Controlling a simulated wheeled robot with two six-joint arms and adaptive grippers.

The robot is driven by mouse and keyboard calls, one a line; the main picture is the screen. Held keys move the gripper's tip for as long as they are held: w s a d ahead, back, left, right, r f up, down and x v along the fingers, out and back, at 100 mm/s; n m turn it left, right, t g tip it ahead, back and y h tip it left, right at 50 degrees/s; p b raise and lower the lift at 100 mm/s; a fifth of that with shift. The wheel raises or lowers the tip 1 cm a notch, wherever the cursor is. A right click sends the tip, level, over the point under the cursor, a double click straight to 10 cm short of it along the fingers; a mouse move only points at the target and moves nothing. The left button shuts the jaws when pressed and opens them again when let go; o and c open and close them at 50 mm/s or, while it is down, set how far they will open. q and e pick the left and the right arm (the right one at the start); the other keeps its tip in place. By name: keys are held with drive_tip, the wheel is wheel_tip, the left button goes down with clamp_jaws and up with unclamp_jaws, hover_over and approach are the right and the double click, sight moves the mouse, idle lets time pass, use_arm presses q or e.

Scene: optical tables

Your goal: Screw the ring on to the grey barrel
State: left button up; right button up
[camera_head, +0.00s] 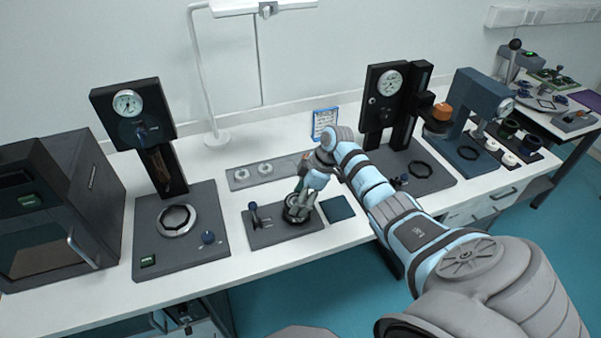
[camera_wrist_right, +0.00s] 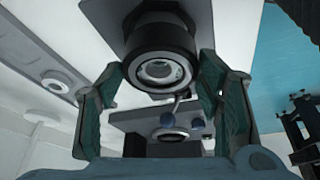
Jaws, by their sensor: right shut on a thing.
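My right gripper (camera_head: 300,208) points down over the dark base plate (camera_head: 262,238) in the middle of the bench. In the head view my gripper hides most of the ring and barrel. My left gripper is out of view.
A grey strip with pale round parts (camera_head: 229,182) lies behind the plate. A dark blue-green pad (camera_head: 337,209) lies just right. Gauge presses stand left (camera_head: 134,108) and right (camera_head: 386,105). A small lever (camera_head: 254,214) rises from the plate's left side.

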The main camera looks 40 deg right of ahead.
drive_tip(key=shift+s+r+m+p, duration=0.1)
drive_tip(key=shift+r+m+p, duration=0.15)
drive_tip(key=shift+m+p, duration=0.5)
drive_tip(key=shift+m+h+p, duration=0.4)
drive_tip(key=shift+m+p, duration=0.15)
drive_tip(key=shift+f+m+t+h, duration=0.2)
drive_tip(key=shift+m+t, duration=0.1)
drive_tip(key=shift+m, duration=0.3)
drive_tip(key=shift+f+m+t+h, duration=0.1)
drive_tip(key=shift+m+t+h, duration=0.15)
drive_tip(key=shift+m, duration=0.35)
drive_tip(key=o, duration=1)
drive_tip(key=shift+m+h+b, duration=0.3)
drive_tip(key=shift+m+h, duration=0.05)
drive_tip(key=shift+m, duration=0.65)
drive_tip(key=shift+c, duration=0.2)
drive_tip(key=o, duration=0.5)
drive_tip(key=shift+o, duration=0.2)
